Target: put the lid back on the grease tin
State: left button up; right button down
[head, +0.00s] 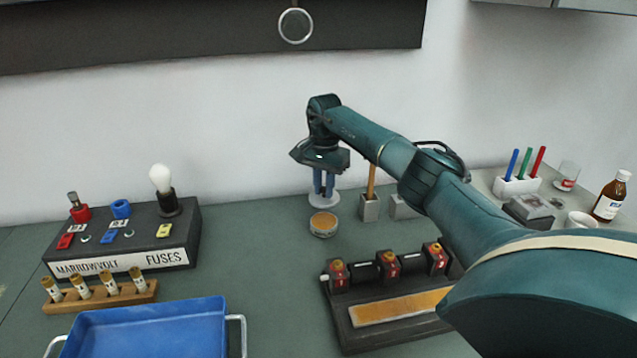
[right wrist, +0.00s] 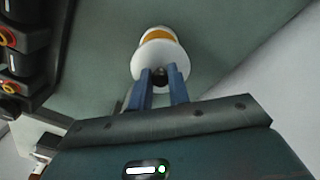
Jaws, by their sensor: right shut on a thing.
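The grease tin (head: 323,230) is a small round pale tin with orange grease showing at its open top. It stands on the bench near the middle of the head view. My right gripper (head: 323,188) points down with blue fingers shut on the dark knob of the white round lid (head: 323,201). The lid is held clear of the tin, higher in the head view. In the right wrist view the lid (right wrist: 160,59) overlaps part of the tin (right wrist: 157,34), whose orange top partly shows beyond it. My left gripper is out of view.
A block with a wooden-handled tool (head: 369,207) stands just right of the lid. A dark switch unit (head: 340,320) lies in front, to the right. The fuse box (head: 118,245), fuse rack (head: 100,297) and blue tray (head: 145,330) are left. Bench left of the tin is clear.

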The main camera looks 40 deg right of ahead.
aim_at(324, 197)
jog(key=shift+s+f+b, duration=0.1)
jog(key=shift+f+b, duration=0.4)
jog(key=shift+f, duration=0.3)
notch_tip(324, 197, down, 2)
jog(key=shift+f+b, duration=0.25)
jog(key=shift+b, duration=0.85)
jog(key=shift+f+b, duration=0.4)
jog(key=shift+f, duration=0.6)
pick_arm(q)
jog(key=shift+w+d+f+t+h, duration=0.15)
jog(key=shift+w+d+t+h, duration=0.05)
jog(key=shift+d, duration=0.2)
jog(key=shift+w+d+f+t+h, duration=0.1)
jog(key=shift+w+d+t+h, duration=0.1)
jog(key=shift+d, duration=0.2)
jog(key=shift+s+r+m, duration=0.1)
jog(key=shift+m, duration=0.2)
pick_arm(e)
jog(key=shift+f, duration=0.15)
jog(key=c, duration=1.3)
grip_release()
jog(key=shift+o, duration=0.7)
